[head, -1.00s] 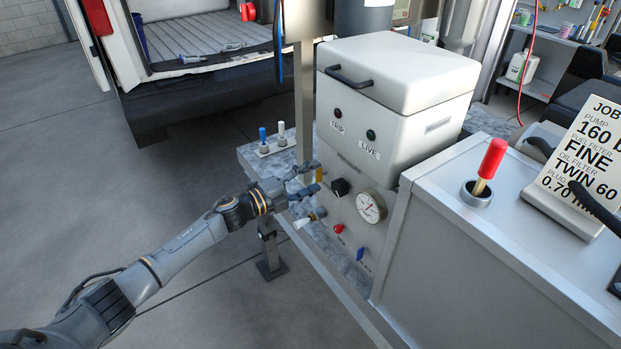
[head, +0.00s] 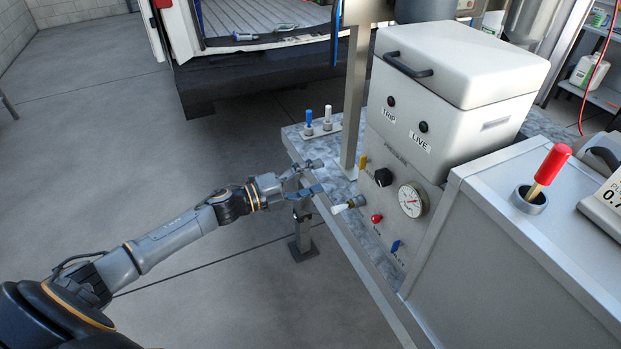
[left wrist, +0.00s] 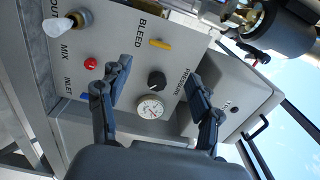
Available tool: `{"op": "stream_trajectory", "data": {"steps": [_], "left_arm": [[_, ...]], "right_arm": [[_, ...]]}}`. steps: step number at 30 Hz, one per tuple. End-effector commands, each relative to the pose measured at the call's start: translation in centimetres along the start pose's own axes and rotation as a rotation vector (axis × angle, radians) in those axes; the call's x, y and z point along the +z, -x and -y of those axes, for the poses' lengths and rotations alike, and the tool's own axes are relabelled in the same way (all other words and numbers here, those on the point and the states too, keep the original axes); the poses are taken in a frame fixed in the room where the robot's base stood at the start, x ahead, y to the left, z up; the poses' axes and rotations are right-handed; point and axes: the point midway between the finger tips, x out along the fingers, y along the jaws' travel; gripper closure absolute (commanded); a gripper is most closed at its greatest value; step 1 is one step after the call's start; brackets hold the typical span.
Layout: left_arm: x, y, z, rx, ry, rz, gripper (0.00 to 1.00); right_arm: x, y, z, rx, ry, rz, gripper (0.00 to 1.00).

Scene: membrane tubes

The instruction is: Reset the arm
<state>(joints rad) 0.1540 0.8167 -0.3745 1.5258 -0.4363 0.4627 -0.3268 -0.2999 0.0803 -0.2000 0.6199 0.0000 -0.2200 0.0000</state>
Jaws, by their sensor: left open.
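My left gripper (head: 318,178) is open and empty in the head view, in front of and to the left of the control panel. Its two fingers also frame the panel in the left wrist view (left wrist: 158,88). The panel carries a black knob (head: 383,177), a pressure gauge (head: 412,200), a red button (head: 376,218), a blue lever (head: 395,246) and a yellow lever (head: 363,162). A white-tipped outlet fitting (head: 347,204) sticks out just right of the fingers. The gripper appears apart from the panel. My right gripper is not in view.
A white lidded box (head: 455,80) with a black handle sits above the panel. A rack with a blue and a white tube (head: 318,125) stands at the bench's back left. A red-handled stick (head: 547,170) stands on the right cabinet. Open floor (head: 90,170) lies left.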

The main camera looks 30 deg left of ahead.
Motion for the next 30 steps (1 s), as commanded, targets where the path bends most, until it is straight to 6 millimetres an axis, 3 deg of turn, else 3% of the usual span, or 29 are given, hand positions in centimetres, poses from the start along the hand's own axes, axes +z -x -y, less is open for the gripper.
{"op": "stream_trajectory", "data": {"steps": [20,23,25,30], "left_arm": [[0.2,0.8,-0.6,0.004,0.018,0.014,0.36],[1.2,1.3,-3.5,0.028,0.1,0.081,0.36],[2.2,2.1,-7.2,0.058,0.202,0.165,0.36],[3.2,6.2,-19.1,0.164,0.506,0.422,0.36]], "right_arm": [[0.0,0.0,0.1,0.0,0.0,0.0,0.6],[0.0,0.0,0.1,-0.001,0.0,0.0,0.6],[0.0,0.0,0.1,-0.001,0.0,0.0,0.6],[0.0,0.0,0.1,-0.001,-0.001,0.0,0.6]]}}
